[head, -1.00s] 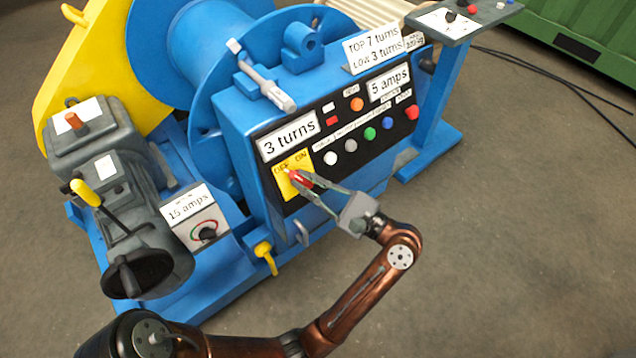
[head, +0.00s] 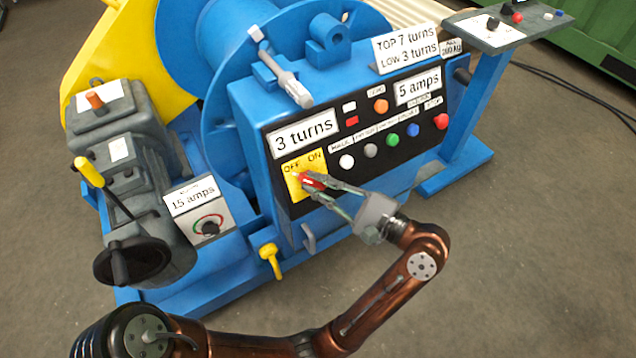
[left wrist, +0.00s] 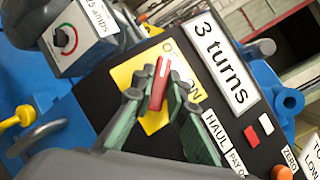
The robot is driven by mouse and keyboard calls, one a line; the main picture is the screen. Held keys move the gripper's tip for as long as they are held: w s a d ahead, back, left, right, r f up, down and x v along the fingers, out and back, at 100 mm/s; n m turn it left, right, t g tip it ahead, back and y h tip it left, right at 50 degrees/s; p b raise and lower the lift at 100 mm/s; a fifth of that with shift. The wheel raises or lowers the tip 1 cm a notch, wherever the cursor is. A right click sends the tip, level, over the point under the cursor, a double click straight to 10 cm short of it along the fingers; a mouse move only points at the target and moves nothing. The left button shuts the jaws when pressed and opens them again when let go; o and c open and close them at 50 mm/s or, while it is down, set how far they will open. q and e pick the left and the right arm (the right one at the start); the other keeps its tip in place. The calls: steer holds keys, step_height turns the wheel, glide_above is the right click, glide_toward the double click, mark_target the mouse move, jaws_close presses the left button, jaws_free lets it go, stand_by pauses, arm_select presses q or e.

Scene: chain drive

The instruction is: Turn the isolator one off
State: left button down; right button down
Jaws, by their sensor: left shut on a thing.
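The isolator is a red handle (head: 314,183) on a yellow plate (head: 294,187) marked OFF and ON, at the left end of the black control panel. My left gripper (head: 314,184) has its fingers shut on the red handle, from the right and below in the head view. In the left wrist view the red handle (left wrist: 159,82) stands between the two fingertips, in front of the yellow plate (left wrist: 124,75). The fingers cover part of the plate and its lettering, and I cannot tell the handle's exact setting. My right gripper is not in view.
A row of coloured push buttons (head: 392,140) sits right of the plate under the "5 amps" label (head: 418,88). A "15 amps" box (head: 209,226) with a dial, a yellow lever (head: 270,260) and a grey hook (head: 308,237) are nearby.

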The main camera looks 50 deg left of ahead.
arm_select(q)
steer(key=c, duration=1.9)
jaws_free()
steer(key=shift+c, duration=0.2)
steer(key=v, duration=1.2)
